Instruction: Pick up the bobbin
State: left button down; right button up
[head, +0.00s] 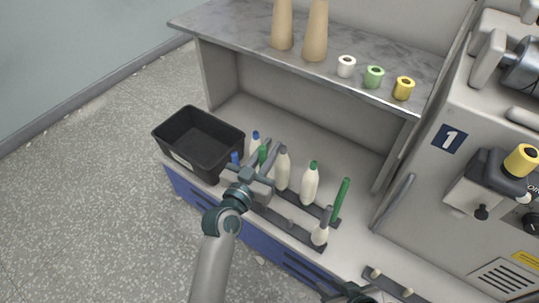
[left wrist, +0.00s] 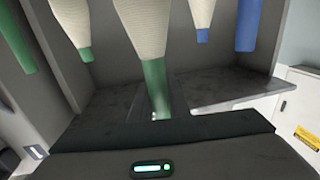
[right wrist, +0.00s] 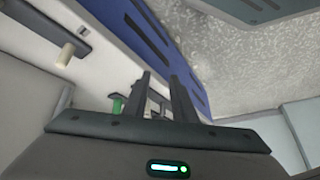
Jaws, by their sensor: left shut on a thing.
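My left gripper (head: 268,158) reaches in among the bobbins standing in the tray row and is shut on a green-tipped cream bobbin. In the left wrist view this bobbin (left wrist: 140,28) is in the middle, its green end low in the picture. Other bobbins stand close by: one with a green tip (head: 310,184), one cream bobbin (head: 283,172) and blue-tipped ones (head: 255,137). A bare green tube (head: 342,198) stands to the right. My right gripper (right wrist: 166,98) is empty and its fingers are apart; fingers and the held bobbin are partly hidden in the head view.
A black bin (head: 200,140) stands left of the bobbins. A grey shelf (head: 225,28) above holds two tall tan cones and white, green and yellow spools. A machine (head: 460,150) marked 1 stands at the right. Dark peg rails run along the ledge.

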pick_arm(q)
jog(key=shift+r, duration=0.4)
pick_arm(e)
jog(key=shift+s+d, duration=0.1)
jog(key=shift+d, duration=0.05)
